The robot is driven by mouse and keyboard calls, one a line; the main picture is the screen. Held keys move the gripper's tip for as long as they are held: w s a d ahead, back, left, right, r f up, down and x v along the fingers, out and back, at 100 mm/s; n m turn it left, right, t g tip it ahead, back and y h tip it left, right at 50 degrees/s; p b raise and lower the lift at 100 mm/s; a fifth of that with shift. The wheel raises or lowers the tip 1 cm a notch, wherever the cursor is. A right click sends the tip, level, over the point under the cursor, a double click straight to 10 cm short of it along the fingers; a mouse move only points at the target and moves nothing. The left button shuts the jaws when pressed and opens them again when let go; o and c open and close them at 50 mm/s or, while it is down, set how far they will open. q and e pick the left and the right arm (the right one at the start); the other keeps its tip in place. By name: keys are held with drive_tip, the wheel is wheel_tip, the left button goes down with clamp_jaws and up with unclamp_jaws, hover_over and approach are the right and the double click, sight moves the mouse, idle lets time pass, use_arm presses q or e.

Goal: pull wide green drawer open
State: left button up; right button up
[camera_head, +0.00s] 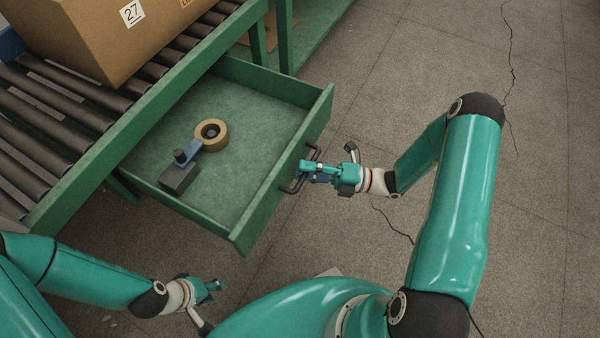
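The wide green drawer (258,195) stands pulled out from under the roller table, with its inside plainly visible. A dark bar handle (291,188) sits on the drawer's front face. My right gripper (304,168) is at this handle, with its fingers closed together on the bar. My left gripper (218,287) is low in the picture, in front of and apart from the drawer, holding nothing that I can see. Its finger gap is too small to make out.
In the drawer lies a tape dispenser (180,175) with a roll of brown tape (222,138). A cardboard box (105,42) marked 27 rests on the roller conveyor (45,110) above. The cracked concrete floor (390,70) is open to the right.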

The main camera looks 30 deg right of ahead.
drive_tip(key=v, duration=1.2)
drive_tip(key=s+a+f+n+g+h, duration=0.6)
drive_tip(key=a+f+n+g, duration=0.15)
drive_tip(key=n, duration=0.75)
drive_tip(key=s+a+f+n+g+h, duration=0.55)
drive_tip(key=a+f+n, duration=0.2)
drive_tip(key=n, duration=0.65)
drive_tip(key=w+a+r+n+t+h, duration=0.2)
drive_tip(key=w+a+n+t, duration=0.25)
drive_tip(key=n, duration=0.55)
wheel_tip(320, 180, up, 22)
drive_tip(key=d+p, duration=0.1)
drive_tip(key=p, duration=2.2)
drive_tip(key=shift+r+g, duration=0.25)
drive_tip(key=shift+g, duration=0.2)
drive_tip(key=shift+w+d, duration=0.1)
drive_tip(key=shift+w, duration=0.05)
